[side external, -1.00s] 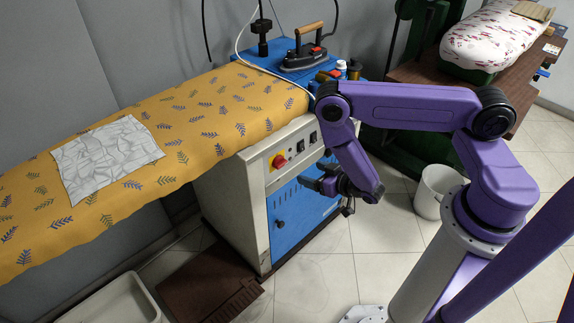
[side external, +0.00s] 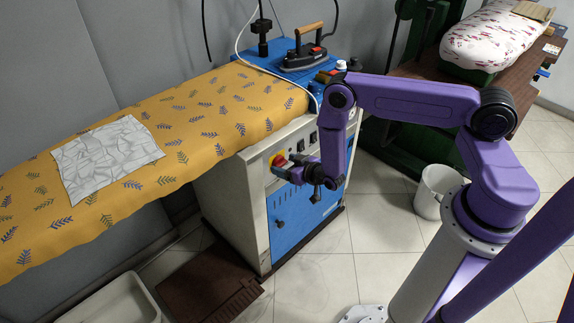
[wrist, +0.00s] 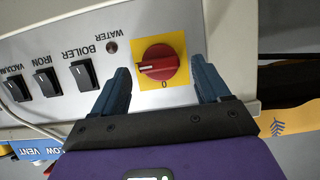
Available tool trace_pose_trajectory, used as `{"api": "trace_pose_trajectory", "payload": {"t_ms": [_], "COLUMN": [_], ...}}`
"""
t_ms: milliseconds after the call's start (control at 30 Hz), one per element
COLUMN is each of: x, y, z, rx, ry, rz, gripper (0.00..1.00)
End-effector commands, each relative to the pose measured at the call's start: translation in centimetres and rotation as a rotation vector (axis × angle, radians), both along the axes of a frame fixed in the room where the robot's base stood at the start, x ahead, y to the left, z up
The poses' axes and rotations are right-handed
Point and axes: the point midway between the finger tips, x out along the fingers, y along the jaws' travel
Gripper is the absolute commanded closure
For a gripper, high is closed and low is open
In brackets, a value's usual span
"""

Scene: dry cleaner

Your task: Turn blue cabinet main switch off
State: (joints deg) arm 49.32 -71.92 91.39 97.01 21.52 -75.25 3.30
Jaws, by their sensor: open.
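The main switch is a red rotary knob on a yellow plate (wrist: 176,46), on the front panel of the blue cabinet (side external: 300,217). In the wrist view the red knob (wrist: 163,62) has its grip bar lying sideways, its white line toward the left. A "0" is printed on the plate below it, and the panel lettering appears upside down. My gripper (wrist: 161,70) is open, with one finger on each side of the knob; I cannot tell whether either touches it. In the side view my gripper (side external: 294,171) is at the panel and partly covers the knob.
Black rocker switches for boiler (wrist: 84,75), iron (wrist: 47,83) and vacuum (wrist: 16,87) sit left of the knob. An ironing board (side external: 215,135) with a grey cloth (side external: 105,158) adjoins the cabinet. An iron (side external: 304,54) stands on top. A white bin (side external: 433,188) stands right.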

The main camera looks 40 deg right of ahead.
Motion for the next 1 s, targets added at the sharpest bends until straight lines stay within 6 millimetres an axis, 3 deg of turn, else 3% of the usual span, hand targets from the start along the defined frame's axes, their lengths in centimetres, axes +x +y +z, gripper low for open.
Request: {"api": "trace_pose_trajectory", "payload": {"t_ms": [233, 400, 733, 1000], "x": [0.04, 0.03, 0.03, 0.01], "y": [-0.01, -0.01, 0.11, 0.43], "z": [-0.02, 0.00, 0.01, -0.03], "rx": [0.000, 0.001, -0.028, -0.176], "ry": [0.000, 0.000, -0.001, 0.000], "rz": [0.000, 0.000, 0.000, 0.002], "gripper": [0.24, 0.80, 0.80, 0.80]}}
